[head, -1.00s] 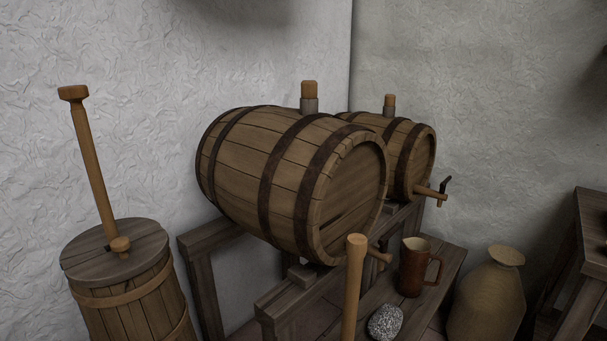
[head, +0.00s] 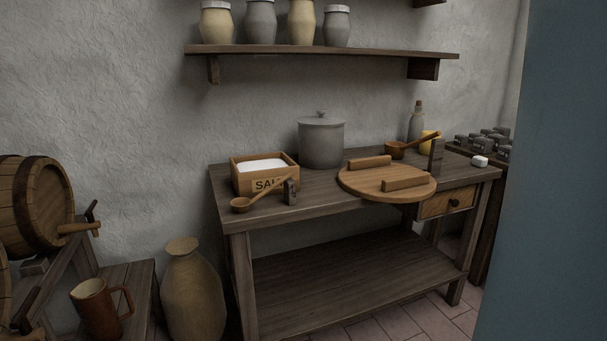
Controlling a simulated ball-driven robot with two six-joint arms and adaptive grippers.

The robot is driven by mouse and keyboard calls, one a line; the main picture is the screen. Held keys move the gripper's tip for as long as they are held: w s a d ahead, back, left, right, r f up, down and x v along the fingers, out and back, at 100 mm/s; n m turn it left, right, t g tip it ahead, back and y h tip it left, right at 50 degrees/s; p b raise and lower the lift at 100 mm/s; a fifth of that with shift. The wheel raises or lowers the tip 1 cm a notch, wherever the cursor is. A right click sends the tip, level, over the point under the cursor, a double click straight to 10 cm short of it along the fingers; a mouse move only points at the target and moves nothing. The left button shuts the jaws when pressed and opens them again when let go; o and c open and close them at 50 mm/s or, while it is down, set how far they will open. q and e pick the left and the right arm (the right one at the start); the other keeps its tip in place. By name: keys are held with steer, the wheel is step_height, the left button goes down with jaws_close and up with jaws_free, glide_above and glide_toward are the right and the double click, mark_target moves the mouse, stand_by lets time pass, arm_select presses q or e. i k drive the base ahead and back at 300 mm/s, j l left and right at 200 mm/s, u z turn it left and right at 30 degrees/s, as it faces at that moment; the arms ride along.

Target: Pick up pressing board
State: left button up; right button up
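The pressing board appears to be the round, flat wooden board (head: 376,179) with two raised wooden bars across its top. It lies on the right half of the wooden table (head: 315,196) in the head view, close to the front edge. Neither of my grippers shows in the head view.
Beside the board are a salt box (head: 240,180), a wooden ladle (head: 242,206), a grey lidded pot (head: 321,145), another ladle (head: 396,151) and a bottle (head: 416,124). A jug (head: 192,290) stands left of the table. A blue-grey surface (head: 555,190) blocks the right side.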

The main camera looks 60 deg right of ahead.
mark_target(377, 180)
steer(key=l+z, duration=0.1)
steer(key=z, duration=2.3)
